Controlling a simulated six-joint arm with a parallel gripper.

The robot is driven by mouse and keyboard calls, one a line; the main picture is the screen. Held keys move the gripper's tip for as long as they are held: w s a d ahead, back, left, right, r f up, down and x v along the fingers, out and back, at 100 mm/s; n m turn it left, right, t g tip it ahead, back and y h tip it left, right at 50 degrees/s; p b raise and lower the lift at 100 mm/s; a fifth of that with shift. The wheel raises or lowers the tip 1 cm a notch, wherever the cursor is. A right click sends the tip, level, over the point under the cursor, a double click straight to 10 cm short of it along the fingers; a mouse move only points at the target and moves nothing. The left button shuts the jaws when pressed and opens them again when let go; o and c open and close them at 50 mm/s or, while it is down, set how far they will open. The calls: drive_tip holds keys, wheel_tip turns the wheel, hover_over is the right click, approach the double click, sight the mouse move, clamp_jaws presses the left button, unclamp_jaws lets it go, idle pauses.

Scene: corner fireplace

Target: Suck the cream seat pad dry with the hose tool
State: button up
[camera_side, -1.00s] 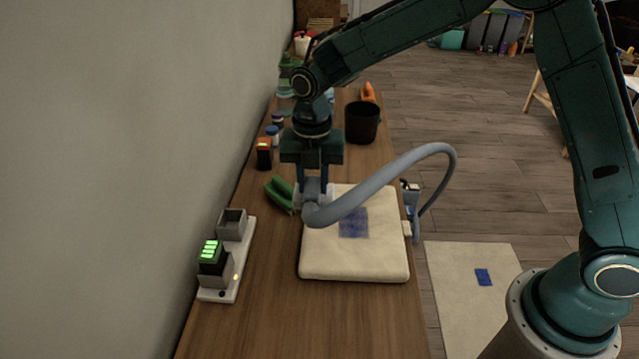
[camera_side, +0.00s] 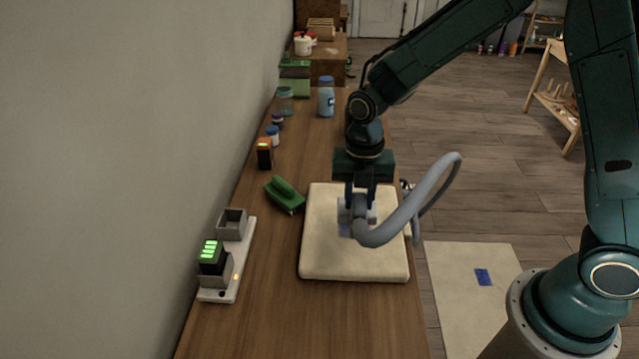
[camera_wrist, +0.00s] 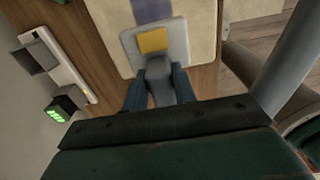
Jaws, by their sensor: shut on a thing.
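The cream seat pad (camera_side: 325,264) lies flat on the wooden bench. A blue wet-looking patch (camera_side: 344,231) is on it, mostly hidden behind the tool in the side view; part of it shows at the top of the wrist view (camera_wrist: 152,10). My gripper (camera_side: 361,192) is shut on the grey hose tool (camera_side: 366,232). The tool's pale flat head with a yellow panel shows in the wrist view (camera_wrist: 152,42), beside the patch. The head is over the pad near the patch; I cannot tell whether it touches. The grey hose loops off to the right.
A green brush (camera_side: 285,196) lies left of the pad. A white charger strip (camera_side: 228,284) with a green-lit battery is at front left. Small jars (camera_side: 272,135) and a blue bottle (camera_side: 326,98) stand farther back. A pale mat (camera_side: 460,300) lies on the floor at right.

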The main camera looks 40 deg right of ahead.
drive_tip(key=shift+f, duration=0.25)
drive_tip(key=shift+f, duration=3.85)
drive_tip(key=shift+c, duration=0.8)
drive_tip(key=shift+w+d, duration=3.9)
drive_tip(key=shift+s+a, duration=1.95)
